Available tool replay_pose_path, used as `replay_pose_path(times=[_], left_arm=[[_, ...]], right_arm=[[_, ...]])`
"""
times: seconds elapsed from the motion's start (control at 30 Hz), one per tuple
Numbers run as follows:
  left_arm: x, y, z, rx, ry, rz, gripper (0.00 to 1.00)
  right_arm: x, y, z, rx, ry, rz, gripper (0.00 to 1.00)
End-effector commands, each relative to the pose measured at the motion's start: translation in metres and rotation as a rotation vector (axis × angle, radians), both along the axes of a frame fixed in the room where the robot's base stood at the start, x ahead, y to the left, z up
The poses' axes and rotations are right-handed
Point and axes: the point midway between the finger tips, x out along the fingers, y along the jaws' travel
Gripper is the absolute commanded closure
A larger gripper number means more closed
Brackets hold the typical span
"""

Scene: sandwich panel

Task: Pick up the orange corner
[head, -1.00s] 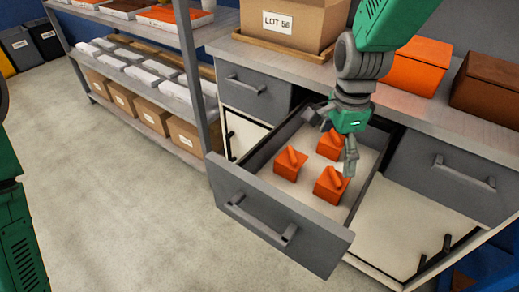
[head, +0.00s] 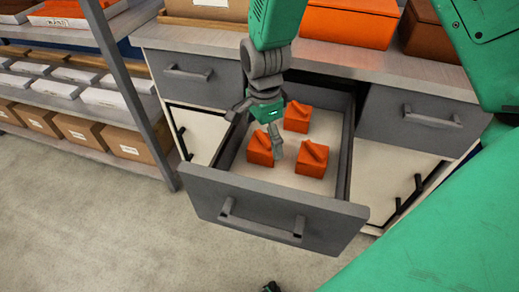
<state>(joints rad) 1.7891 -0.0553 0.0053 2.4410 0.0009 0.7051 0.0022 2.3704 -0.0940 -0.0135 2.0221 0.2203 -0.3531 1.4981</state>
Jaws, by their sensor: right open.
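Three orange corners lie in the open drawer (head: 345,140): a left one (head: 259,151), a back one (head: 297,118) and a front right one (head: 312,161). Each is a blocky piece with a slanted ridge on top. My right gripper (head: 257,127) points down over the left side of the drawer. It is open and empty, with one finger near the drawer's left wall and the other beside the left orange corner, partly covering its right side. I cannot tell whether that finger touches it.
The drawer front (head: 270,212) with its handle sticks out over the floor. On the counter (head: 340,62) behind stand an orange box (head: 350,22), a brown box (head: 420,30) and a cardboard box. A shelf with cartons (head: 88,132) is at the left. My green arm fills the right side.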

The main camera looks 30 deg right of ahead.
Motion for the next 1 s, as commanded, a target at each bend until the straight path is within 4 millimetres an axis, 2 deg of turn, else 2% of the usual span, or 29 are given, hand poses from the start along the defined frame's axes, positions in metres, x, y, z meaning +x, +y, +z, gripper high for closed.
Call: replay_pose_path(times=[0.17, 0.47, 0.7, 0.73, 0.83, 0.87, 1.0], left_arm=[[0.000, 0.000, -0.004, 0.000, 0.000, 0.001, 0.60], [0.000, 0.000, -0.020, 0.000, 0.000, 0.001, 0.60], [0.000, 0.000, -0.020, 0.000, -0.001, 0.001, 0.60], [0.000, 0.000, -0.020, 0.000, -0.001, 0.001, 0.60], [0.000, 0.000, -0.020, 0.000, -0.001, 0.001, 0.60], [0.000, 0.000, -0.020, 0.000, -0.001, 0.001, 0.60], [0.000, 0.000, -0.020, 0.001, 0.000, 0.001, 0.60]], right_arm=[[0.001, -0.001, -0.010, 0.001, -0.001, 0.000, 0.00], [0.004, -0.008, -0.053, 0.003, 0.001, 0.000, 0.00], [0.004, -0.006, -0.054, 0.001, -0.002, -0.001, 0.00], [0.004, -0.006, -0.054, 0.001, -0.002, -0.001, 0.04], [0.004, -0.005, -0.054, 0.000, -0.002, 0.000, 0.39], [0.004, -0.005, -0.054, 0.000, -0.001, 0.000, 0.43], [0.004, -0.006, -0.054, 0.001, -0.002, 0.000, 0.44]])
